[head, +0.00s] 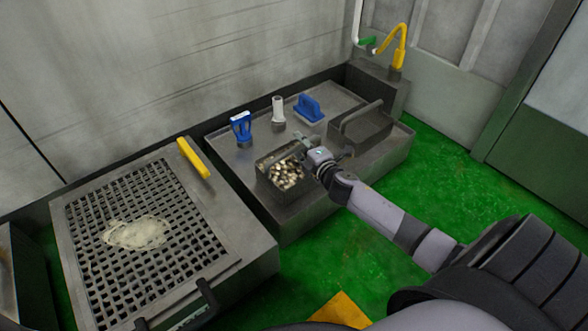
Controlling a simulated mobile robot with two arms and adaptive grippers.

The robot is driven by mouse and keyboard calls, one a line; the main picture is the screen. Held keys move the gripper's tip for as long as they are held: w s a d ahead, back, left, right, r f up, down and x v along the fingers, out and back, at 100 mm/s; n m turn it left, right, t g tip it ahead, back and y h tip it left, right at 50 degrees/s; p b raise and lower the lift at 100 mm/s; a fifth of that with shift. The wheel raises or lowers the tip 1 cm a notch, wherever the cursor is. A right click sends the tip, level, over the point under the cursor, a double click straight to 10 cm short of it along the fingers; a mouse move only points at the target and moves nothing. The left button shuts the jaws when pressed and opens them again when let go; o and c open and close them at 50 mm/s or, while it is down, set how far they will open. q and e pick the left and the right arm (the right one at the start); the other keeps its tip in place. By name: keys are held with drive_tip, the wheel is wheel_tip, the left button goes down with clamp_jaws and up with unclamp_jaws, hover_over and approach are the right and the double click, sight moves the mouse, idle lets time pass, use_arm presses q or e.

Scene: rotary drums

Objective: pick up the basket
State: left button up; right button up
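A dark open metal basket (268,184) stands on the near part of the grey work surface (235,167). It holds many small tan and whitish pieces (287,173). My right gripper (308,156) reaches in from the right and is at the basket's upper right rim, by its handle. The fingers are small and overlap the rim and handle, so I cannot tell whether they are closed on it. The basket appears to rest on the surface. My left gripper is not in view.
A blue-headed tool (241,128), a white nozzle (278,112) and a blue-handled block (309,108) stand behind the basket. A dark handled box (364,126) is to its right. A grated unit (90,255) is at left. Green floor (435,185) lies open at right.

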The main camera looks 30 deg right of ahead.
drive_tip(key=shift+c, duration=0.5)
clamp_jaws()
idle(0.4)
